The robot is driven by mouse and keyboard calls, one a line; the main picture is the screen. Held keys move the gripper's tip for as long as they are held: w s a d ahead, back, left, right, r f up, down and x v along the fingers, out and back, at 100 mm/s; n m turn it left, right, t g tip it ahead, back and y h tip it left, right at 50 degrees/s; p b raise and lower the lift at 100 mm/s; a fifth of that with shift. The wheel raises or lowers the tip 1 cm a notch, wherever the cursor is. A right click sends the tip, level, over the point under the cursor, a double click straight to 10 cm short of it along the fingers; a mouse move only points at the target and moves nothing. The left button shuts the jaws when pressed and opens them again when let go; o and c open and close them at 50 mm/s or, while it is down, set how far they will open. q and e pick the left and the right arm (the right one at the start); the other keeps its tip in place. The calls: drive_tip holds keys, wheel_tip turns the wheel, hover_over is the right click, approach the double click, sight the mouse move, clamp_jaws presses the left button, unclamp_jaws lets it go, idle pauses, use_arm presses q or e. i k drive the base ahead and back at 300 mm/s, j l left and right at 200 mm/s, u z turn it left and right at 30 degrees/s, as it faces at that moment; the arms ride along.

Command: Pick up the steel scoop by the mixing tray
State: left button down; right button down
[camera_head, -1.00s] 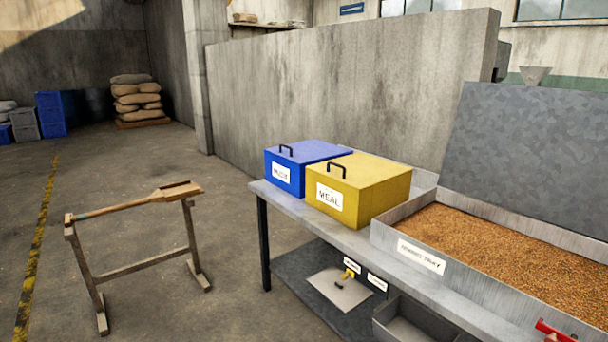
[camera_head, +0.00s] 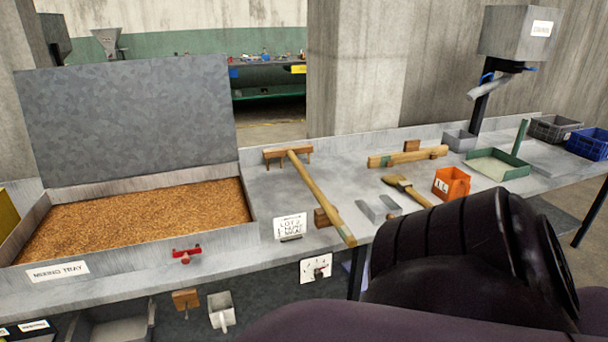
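The mixing tray (camera_head: 140,261) stands at the left of the bench, filled with brown grain, with its label on the front wall. A small steel scoop-like piece (camera_head: 221,308) with a pale handle pointing down hangs at the bench front, below and right of the tray. Another grey open metal piece (camera_head: 372,211) lies on the bench top to the right, with a bit of wood at its end; I cannot tell if it is a scoop. My dark arm covers the lower right. Neither gripper shows.
A long-handled wooden rake (camera_head: 324,200) lies across the bench, its handle end over the front. A brush (camera_head: 404,187), an orange box (camera_head: 452,184) and a green tray (camera_head: 507,166) stand right. A red clamp-like handle (camera_head: 187,254) sticks out at the tray's front.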

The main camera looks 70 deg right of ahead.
sight(383, 208)
drive_tip(key=l+z, duration=0.2)
drive_tip(key=z, duration=2.5)
